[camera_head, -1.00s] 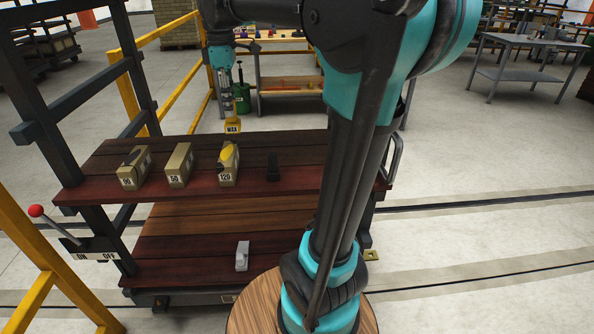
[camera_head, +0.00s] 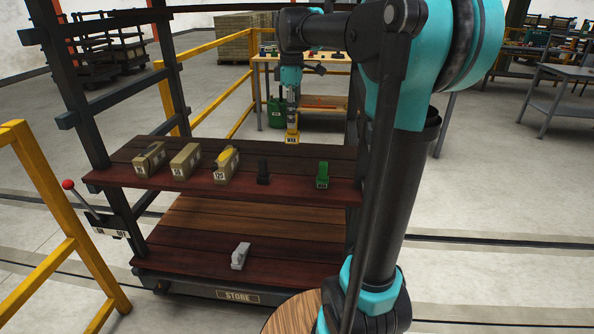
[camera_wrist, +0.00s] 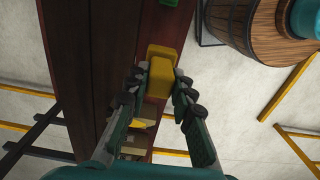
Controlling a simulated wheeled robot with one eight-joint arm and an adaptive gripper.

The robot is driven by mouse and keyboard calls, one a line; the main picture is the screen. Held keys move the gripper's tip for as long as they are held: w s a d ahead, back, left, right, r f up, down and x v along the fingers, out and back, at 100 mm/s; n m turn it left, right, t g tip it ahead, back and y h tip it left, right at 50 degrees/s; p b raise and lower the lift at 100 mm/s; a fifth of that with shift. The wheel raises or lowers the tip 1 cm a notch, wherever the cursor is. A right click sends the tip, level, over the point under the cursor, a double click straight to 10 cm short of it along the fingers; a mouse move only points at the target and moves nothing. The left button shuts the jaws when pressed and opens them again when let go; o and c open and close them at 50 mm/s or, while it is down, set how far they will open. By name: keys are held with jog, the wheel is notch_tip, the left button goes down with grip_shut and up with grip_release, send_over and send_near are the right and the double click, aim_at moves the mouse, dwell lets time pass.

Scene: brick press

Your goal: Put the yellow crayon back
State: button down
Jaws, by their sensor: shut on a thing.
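The yellow crayon (camera_head: 292,136) is a stubby yellow block with a label reading WAX. My gripper (camera_head: 292,118) is shut on it and points down, holding it near the far edge of the upper shelf (camera_head: 295,186). In the wrist view the crayon (camera_wrist: 161,75) sits between the two fingers (camera_wrist: 158,92), partly over the shelf's edge. Along the shelf it is between the black block (camera_head: 263,170) and the green block (camera_head: 322,174). I cannot tell its exact height.
Three cardboard boxes (camera_head: 186,160) stand left on the upper shelf; the right one (camera_head: 226,168) has a yellow piece on top. A grey block (camera_head: 240,256) lies on the lower shelf (camera_head: 190,265). A lever (camera_head: 85,198) and yellow rails (camera_head: 60,235) are at left.

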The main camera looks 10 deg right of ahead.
notch_tip(320, 180, down, 16)
jog(key=shift+r, duration=0.1)
dwell(0.4)
jog(key=c, duration=1.3)
grip_release()
notch_tip(320, 180, up, 12)
jog(key=shift+f, duration=0.1)
jog(key=s+d+f+m+t, duration=0.2)
jog(key=s+f+m, duration=0.5)
jog(key=s+f, duration=0.4)
jog(key=s+d+f+m+t, duration=0.2)
jog(key=s+f+m, duration=0.5)
jog(key=s+f, duration=0.4)
notch_tip(320, 180, down, 2)
jog(key=shift+f, duration=0.1)
